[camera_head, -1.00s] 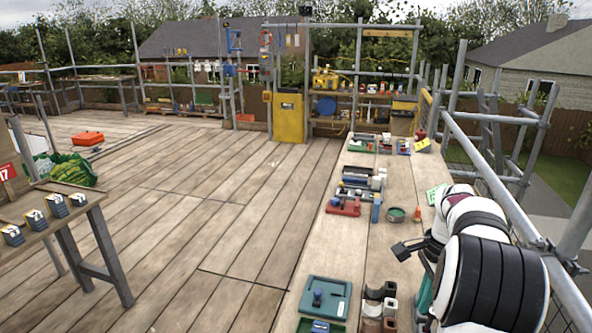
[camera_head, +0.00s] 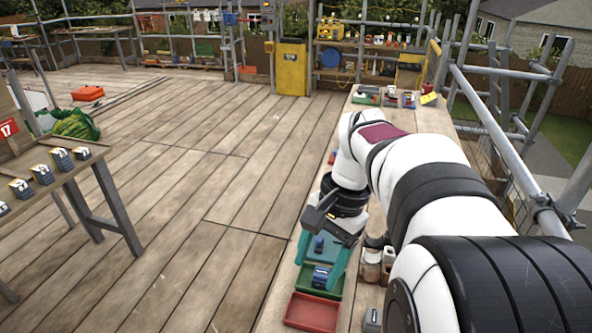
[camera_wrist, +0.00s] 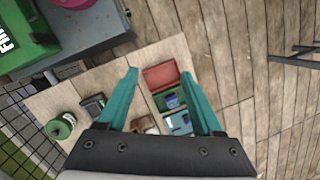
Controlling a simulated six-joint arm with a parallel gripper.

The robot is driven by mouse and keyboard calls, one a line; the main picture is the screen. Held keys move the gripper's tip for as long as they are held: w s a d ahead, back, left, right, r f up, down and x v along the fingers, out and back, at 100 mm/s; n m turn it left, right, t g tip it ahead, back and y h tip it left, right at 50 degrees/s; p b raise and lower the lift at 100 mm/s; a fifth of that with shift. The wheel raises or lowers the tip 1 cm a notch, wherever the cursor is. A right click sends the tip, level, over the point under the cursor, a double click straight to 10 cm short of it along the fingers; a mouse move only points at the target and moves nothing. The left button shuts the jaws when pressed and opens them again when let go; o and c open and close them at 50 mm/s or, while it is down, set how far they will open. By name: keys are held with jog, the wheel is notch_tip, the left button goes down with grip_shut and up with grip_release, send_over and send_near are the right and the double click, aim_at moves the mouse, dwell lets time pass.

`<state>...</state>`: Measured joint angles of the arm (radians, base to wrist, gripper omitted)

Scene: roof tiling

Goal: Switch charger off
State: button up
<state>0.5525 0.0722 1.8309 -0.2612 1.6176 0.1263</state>
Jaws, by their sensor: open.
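My gripper (camera_head: 318,272) has two teal fingers and is open, pointing down over the trays on the plank bench. In the wrist view its fingertips (camera_wrist: 160,75) are wide apart with nothing between them. A small dark grey box (camera_wrist: 95,104) lies left of the fingers in the wrist view. It may be the charger, but I cannot be sure, and no switch is readable. In the head view a small grey box (camera_head: 372,319) shows at the bottom edge. A blue block (camera_wrist: 172,102) sits in the green tray (camera_wrist: 163,91).
A red tray (camera_head: 312,312) adjoins the green one, with a teal tray (camera_wrist: 181,124) beyond. Brown and white pieces (camera_head: 372,270) stand beside them. A green roll (camera_wrist: 60,127) is near the bench edge.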

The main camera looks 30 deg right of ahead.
jog(key=d+f+m+t, duration=0.15)
jog(key=d+m, duration=0.25)
jog(key=d, duration=0.7)
jog(key=d+f+m, duration=0.3)
jog(key=d, duration=0.9)
jog(key=s+d+f+m+t, duration=0.2)
jog(key=s+d+f+m, duration=0.5)
jog(key=s+d, duration=0.6)
jog(key=shift+n+g, duration=0.25)
jog(key=shift+n, duration=0.25)
jog(key=x, duration=1)
jog(key=w+x, duration=0.1)
jog(key=x, duration=0.4)
jog(key=shift+d+r, duration=0.1)
jog(key=shift+r, duration=0.05)
jog(key=shift+w+f, duration=0.2)
jog(key=shift+f, duration=0.35)
grip_shut()
